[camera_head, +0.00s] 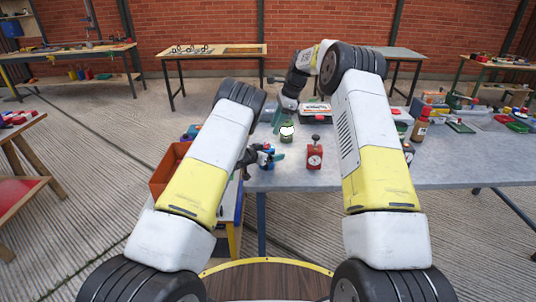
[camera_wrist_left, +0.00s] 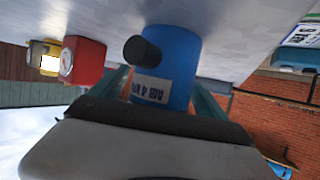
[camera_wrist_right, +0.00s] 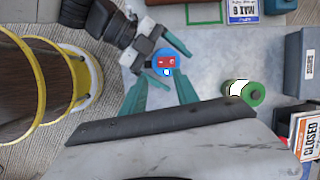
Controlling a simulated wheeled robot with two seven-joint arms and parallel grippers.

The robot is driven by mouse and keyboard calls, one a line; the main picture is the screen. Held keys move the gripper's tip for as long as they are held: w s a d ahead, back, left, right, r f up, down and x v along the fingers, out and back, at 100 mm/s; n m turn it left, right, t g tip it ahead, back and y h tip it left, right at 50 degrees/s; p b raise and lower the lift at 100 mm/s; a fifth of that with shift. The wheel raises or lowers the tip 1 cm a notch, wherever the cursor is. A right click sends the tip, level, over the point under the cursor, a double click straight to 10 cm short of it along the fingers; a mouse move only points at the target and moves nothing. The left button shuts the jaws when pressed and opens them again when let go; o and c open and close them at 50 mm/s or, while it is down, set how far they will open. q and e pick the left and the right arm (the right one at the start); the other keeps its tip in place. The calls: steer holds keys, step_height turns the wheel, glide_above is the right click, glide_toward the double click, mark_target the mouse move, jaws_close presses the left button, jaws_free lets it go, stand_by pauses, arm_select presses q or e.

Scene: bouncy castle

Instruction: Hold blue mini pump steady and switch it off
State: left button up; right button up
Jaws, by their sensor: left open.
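The blue mini pump (camera_head: 268,151) stands on the grey table near its left end. In the left wrist view, the blue pump (camera_wrist_left: 175,62) has a black knob and a white label, and sits between the fingers of my left gripper (camera_wrist_left: 163,88), which is open around it. In the right wrist view, the pump's round blue top (camera_wrist_right: 157,62) carries a red switch (camera_wrist_right: 167,62). My right gripper (camera_wrist_right: 160,92) is open and empty, its fingers pointing at the pump from above. In the head view, the right gripper (camera_head: 282,117) is beyond the pump.
A red box with a dial (camera_head: 314,155) stands nearby on the table. An orange crate (camera_head: 168,168) is at the table's left. Signs and bottles crowd the table's right side.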

arm_select(q)
steer(key=c, duration=1.8)
jaws_close()
arm_select(e)
steer(key=shift+c, duration=0.5)
steer(key=c, duration=0.3)
steer(key=shift+a+r+n+h, duration=0.15)
steer(key=shift+a+n+h, duration=0.15)
steer(key=shift+n, duration=0.2)
jaws_close()
steer(key=s+a+r+n+t+h, duration=0.1)
steer(key=a+r+n+t+h, duration=0.2)
steer(key=n, duration=1.1)
steer(key=shift+s+a+r+n+h, duration=0.2)
steer(key=shift+r+n+h, duration=0.1)
steer(key=shift+r, duration=0.9)
